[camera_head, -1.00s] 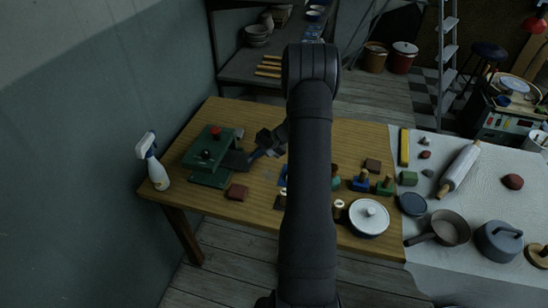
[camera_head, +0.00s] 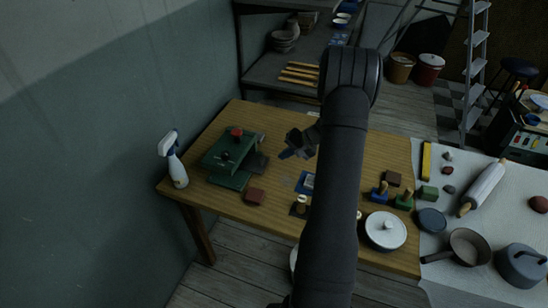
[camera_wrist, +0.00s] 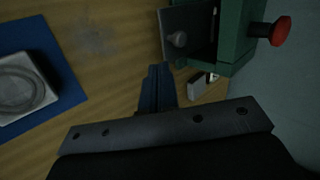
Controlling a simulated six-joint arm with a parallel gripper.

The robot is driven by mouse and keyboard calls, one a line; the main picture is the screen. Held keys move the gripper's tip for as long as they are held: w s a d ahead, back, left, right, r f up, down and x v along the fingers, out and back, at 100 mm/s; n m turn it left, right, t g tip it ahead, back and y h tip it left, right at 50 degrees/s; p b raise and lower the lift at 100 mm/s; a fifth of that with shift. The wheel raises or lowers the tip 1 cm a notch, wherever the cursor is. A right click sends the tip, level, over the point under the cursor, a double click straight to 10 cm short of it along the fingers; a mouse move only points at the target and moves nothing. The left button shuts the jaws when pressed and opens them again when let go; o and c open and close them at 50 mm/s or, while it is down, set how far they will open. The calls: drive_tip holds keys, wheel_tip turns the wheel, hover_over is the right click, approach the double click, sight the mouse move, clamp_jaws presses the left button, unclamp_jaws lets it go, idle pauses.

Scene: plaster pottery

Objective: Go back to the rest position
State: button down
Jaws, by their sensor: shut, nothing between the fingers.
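My gripper (camera_head: 285,154) is above the wooden table (camera_head: 262,120), to the right of a green press-like device (camera_head: 228,152) with a red knob. In the wrist view, my gripper's fingers (camera_wrist: 158,72) are closed together with nothing between them. The green device (camera_wrist: 238,40) is at the upper right there, apart from the fingers. A blue mat with a pale square piece (camera_wrist: 22,88) on it lies at the left of the wrist view. My arm hides part of the table's middle.
A spray bottle (camera_head: 173,160) stands at the table's left edge. A reddish block (camera_head: 255,197) lies near the front. Stamps (camera_head: 379,190), a lidded white pot (camera_head: 385,230) and a dark pan (camera_head: 466,247) are to the right. Shelves (camera_head: 285,72) stand behind.

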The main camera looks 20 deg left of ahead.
drive_tip(key=v, duration=0.7)
drive_tip(key=shift+d+r, duration=0.2)
drive_tip(key=x, duration=1)
drive_tip(key=shift+s+a+f, duration=0.1)
drive_tip(key=shift+a+f, duration=0.1)
drive_tip(key=shift+a, duration=0.15)
drive_tip(key=a, duration=0.3)
drive_tip(key=shift+s+f, duration=0.2)
drive_tip(key=shift+d, duration=1.2)
drive_tip(key=shift+a, duration=0.1)
